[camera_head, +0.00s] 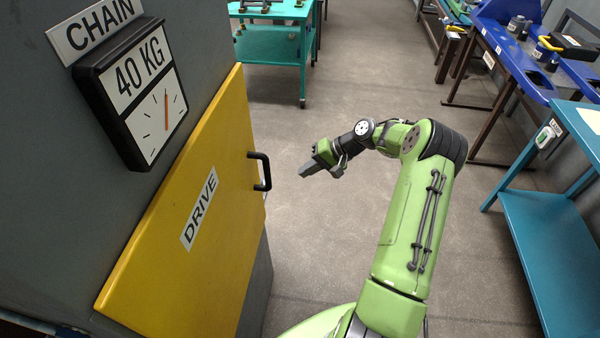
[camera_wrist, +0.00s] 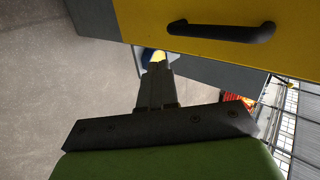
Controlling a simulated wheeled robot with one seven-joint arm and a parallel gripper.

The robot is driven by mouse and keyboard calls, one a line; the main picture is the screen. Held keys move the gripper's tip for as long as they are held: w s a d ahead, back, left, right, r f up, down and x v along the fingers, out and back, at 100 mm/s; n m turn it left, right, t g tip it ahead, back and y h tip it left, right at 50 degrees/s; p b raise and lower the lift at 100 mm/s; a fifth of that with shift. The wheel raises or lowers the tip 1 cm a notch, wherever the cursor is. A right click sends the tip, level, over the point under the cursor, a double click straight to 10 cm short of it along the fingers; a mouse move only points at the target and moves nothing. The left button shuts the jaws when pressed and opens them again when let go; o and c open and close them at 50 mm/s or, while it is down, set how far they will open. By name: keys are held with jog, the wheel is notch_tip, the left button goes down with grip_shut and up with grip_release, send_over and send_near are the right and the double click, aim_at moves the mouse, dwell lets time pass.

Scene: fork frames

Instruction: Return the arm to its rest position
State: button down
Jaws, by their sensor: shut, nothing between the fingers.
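My green arm reaches up from the bottom of the head view and bends left over the floor. My gripper (camera_head: 311,170) is at its end, shut and empty, to the right of the yellow door's black handle and apart from it. In the wrist view my gripper (camera_wrist: 156,75) shows its dark fingers together, with the black handle (camera_wrist: 222,31) beyond them to the upper right. The yellow door (camera_head: 150,250) with a DRIVE label lies flush along the grey cabinet in the head view.
A dial marked 40 KG (camera_head: 140,90) and a CHAIN sign (camera_head: 95,27) are on the grey cabinet at left. A teal cart (camera_head: 270,45) stands at the back. A blue shelf table (camera_head: 550,245) and a blue bench (camera_head: 520,65) stand at right. The floor between is clear.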

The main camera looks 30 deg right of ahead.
jog(key=v, duration=0.6)
jog(key=shift+w+r+p, duration=0.2)
jog(key=shift+w+p, duration=0.05)
jog(key=shift+p, duration=0.15)
